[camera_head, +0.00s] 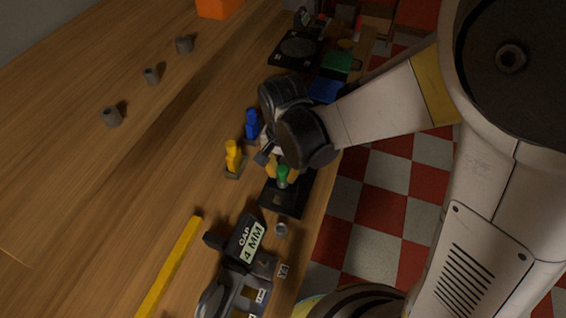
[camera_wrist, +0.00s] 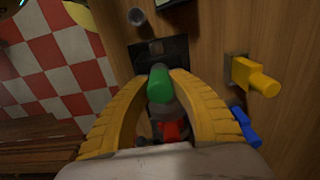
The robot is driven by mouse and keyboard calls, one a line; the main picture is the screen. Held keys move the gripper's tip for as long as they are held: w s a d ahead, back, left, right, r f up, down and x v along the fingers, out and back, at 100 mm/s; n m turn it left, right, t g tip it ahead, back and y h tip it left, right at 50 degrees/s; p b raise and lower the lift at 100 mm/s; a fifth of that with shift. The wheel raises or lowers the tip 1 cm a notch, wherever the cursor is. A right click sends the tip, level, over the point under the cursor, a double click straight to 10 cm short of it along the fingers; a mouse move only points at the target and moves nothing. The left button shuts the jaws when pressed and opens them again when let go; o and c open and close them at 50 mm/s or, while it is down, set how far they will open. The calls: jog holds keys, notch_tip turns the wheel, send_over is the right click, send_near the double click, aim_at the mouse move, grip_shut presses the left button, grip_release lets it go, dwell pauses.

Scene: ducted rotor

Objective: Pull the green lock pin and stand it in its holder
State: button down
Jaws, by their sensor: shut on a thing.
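The green lock pin (camera_head: 282,174) shows in the head view just below my gripper (camera_head: 274,170), over a black plate (camera_head: 292,207). In the wrist view the green pin (camera_wrist: 158,84) is between the yellow fingers of my gripper (camera_wrist: 170,88), which are shut on it. Its lower part is hidden, so I cannot tell whether it is seated or lifted. The black plate (camera_wrist: 143,54) lies behind it. A small grey open cup (camera_head: 281,229) stands near the plate and also shows in the wrist view (camera_wrist: 137,16); I cannot tell whether it is the pin's holder.
A yellow peg (camera_head: 233,155) and a blue peg (camera_head: 252,124) stand left of my gripper. A "CAP 4 MM" labelled block (camera_head: 246,240) stands in front. Several grey cups, including one at far left (camera_head: 112,117), are on the wood. A yellow strip (camera_head: 170,268) borders open wood.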

aim_at(282, 169)
jog(key=shift+r+p, duration=0.45)
jog(key=shift+r, duration=0.2)
dwell(0.4)
jog(key=shift+r+p, duration=1.45)
jog(key=shift+r, duration=0.65)
jog(key=shift+f, duration=0.15)
